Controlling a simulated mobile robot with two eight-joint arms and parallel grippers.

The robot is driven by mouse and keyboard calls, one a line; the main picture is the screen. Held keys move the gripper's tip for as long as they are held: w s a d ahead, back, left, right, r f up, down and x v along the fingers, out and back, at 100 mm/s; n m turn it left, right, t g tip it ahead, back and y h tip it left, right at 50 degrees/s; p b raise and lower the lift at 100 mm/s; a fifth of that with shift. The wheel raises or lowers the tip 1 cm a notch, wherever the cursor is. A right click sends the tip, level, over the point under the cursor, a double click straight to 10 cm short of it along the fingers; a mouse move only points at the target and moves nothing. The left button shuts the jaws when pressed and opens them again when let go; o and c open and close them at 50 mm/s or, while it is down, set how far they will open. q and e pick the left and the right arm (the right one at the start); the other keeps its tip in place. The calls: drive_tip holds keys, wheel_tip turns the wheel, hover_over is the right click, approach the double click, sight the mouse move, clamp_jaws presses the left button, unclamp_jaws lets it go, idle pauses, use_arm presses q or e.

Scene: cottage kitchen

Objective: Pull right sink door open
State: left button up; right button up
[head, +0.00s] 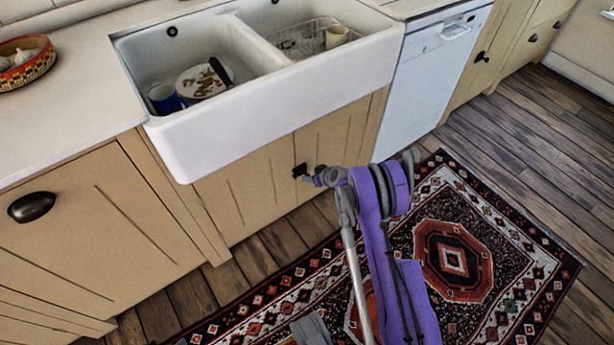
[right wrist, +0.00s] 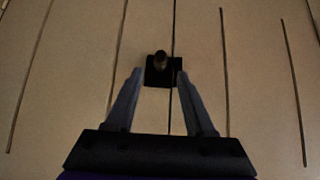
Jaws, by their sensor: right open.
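The sink cabinet's cream doors stand shut under the white sink; the right sink door (head: 340,135) shows in the head view. A dark knob on a square black plate sits by the seam between the doors; the knob shows in the right wrist view (right wrist: 161,60). My right gripper (head: 303,172) reaches the knob from the front. In the right wrist view its two fingers (right wrist: 160,74) are spread open, with the tips on either side of the plate. I cannot tell whether they touch the knob.
The sink (head: 280,87) holds dishes and a rack. A white dishwasher (head: 432,75) is to the right. A patterned rug (head: 500,215) covers the wooden floor before the cabinets. A bowl (head: 25,62) stands on the left counter.

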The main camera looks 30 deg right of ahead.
sight(308, 175)
drive_tip(key=shift+b+x, duration=0.4)
drive_tip(key=shift+x, duration=1.8)
drive_tip(key=shift+c, duration=0.3)
clamp_jaws()
